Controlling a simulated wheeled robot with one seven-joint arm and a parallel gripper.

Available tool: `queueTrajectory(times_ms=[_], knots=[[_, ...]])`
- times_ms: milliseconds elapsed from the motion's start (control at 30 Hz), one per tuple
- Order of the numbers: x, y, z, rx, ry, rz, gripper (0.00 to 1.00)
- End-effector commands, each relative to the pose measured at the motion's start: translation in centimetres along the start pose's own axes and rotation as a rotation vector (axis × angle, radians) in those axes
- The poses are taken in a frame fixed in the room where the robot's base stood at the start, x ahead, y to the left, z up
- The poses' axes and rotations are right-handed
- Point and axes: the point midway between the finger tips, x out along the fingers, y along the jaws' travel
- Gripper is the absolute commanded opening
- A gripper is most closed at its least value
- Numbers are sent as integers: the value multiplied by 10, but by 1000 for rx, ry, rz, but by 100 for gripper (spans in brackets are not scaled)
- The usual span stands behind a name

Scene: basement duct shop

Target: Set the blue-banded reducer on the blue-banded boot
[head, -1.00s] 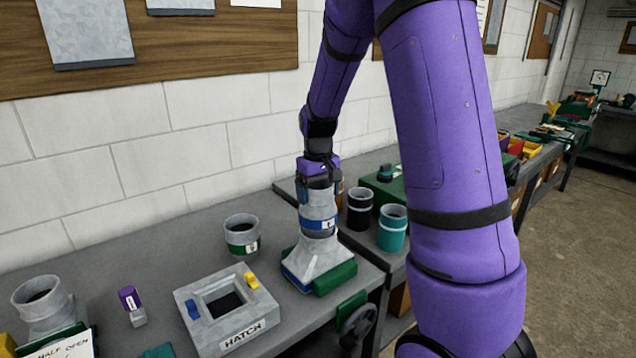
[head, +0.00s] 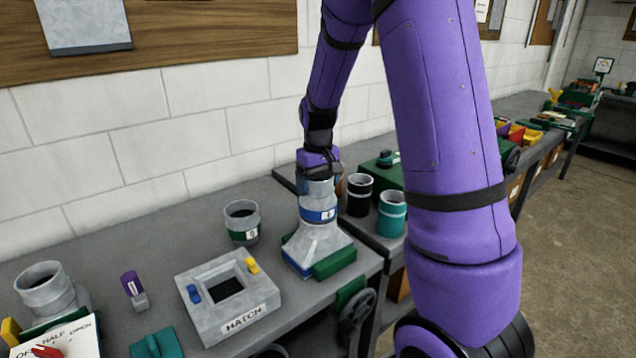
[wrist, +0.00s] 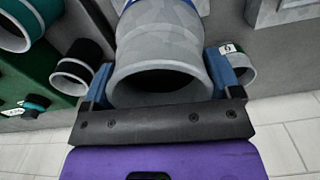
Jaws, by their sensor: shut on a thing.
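The blue-banded reducer (head: 318,214) is a grey round collar with a blue band and a white label. It stands upright over the neck of the blue-banded boot (head: 318,243), a grey tapered piece with a blue strip along its base. The two look in line, with no clear gap, but I cannot tell whether the reducer is fully seated. My gripper (head: 317,178) is shut on the reducer's upper part from above. In the wrist view, the blue fingers of my gripper (wrist: 165,88) flank the reducer's open mouth (wrist: 165,82). The boot is not clearly visible there.
A green-banded collar (head: 241,222) stands left of the boot. The hatch block (head: 235,312) is in front. A black collar (head: 359,195) and a teal collar (head: 391,214) stand close on the right. A green block (head: 334,262) adjoins the boot's base.

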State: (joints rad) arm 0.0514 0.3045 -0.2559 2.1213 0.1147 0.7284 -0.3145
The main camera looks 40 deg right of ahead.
Motion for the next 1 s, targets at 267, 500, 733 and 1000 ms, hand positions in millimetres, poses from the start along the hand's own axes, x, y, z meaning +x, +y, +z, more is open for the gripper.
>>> queueTrajectory(times_ms=[267,500,733,1000], knots=[[0,0,0,0,1,0,37],[0,1,0,1,1,0,37],[0,0,0,0,0,0,37],[5,1,0,0,0,0,37]])
